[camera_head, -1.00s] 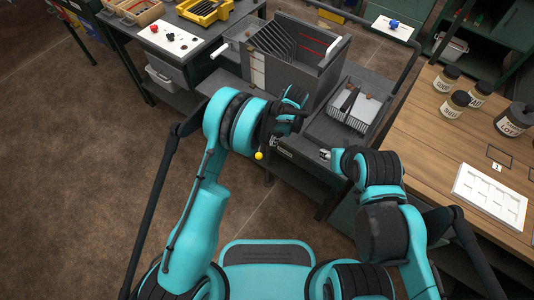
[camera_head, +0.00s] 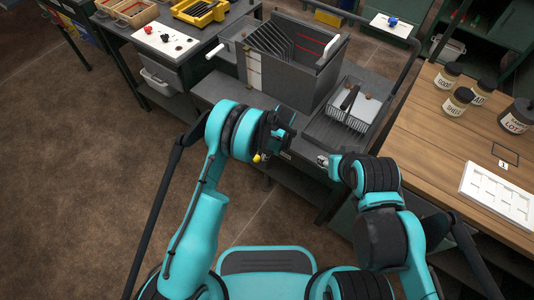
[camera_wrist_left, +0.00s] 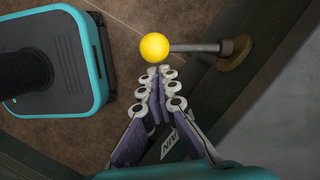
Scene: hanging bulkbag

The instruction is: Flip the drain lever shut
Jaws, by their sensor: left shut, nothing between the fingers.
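The drain lever is a grey rod with a yellow ball knob (camera_wrist_left: 155,46). In the left wrist view the rod runs level from the ball to a brass-coloured pivot on the right, by a dark frame. In the head view only the yellow knob (camera_head: 257,158) shows, at the edge of my left wrist. My left gripper (camera_wrist_left: 160,72) is shut and empty; its fingertips are just below the ball, and I cannot tell whether they touch it. My right gripper (camera_head: 323,160) is small in the head view, and its jaws are unclear.
A grey tank (camera_head: 300,92) with dark plates stands on the bench beyond my left arm. A wooden table (camera_head: 445,150) with jars is at the right. Open floor (camera_head: 100,190) lies to the left.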

